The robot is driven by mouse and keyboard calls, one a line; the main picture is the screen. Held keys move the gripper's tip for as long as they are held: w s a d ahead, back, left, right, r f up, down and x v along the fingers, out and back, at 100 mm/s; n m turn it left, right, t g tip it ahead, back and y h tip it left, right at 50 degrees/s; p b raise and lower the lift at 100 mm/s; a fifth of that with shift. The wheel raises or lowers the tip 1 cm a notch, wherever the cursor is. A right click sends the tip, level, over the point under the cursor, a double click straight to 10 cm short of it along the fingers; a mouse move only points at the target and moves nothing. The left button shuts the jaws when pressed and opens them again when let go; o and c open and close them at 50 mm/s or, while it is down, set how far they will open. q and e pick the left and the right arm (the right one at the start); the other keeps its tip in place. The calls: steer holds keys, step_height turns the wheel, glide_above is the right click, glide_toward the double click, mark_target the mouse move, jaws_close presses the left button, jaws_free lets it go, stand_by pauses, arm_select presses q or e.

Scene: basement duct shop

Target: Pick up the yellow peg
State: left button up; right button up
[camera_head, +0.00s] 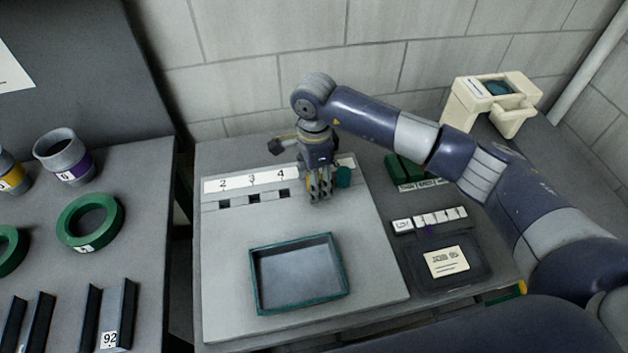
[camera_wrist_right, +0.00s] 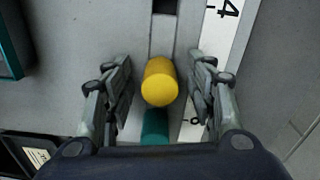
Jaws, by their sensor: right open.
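The yellow peg (camera_wrist_right: 159,82) shows in the right wrist view, upright between the two fingers of my right gripper (camera_wrist_right: 160,92). The fingers are apart, with a gap on both sides of the peg. My left gripper is not in view.
A numbered strip (camera_head: 235,183) with dark square holes (camera_head: 253,198) runs along the board's back. An empty teal-rimmed tray (camera_head: 297,272) lies in front. Green rings (camera_head: 90,222) lie on the left table.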

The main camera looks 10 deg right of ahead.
steer(key=c, duration=1.2)
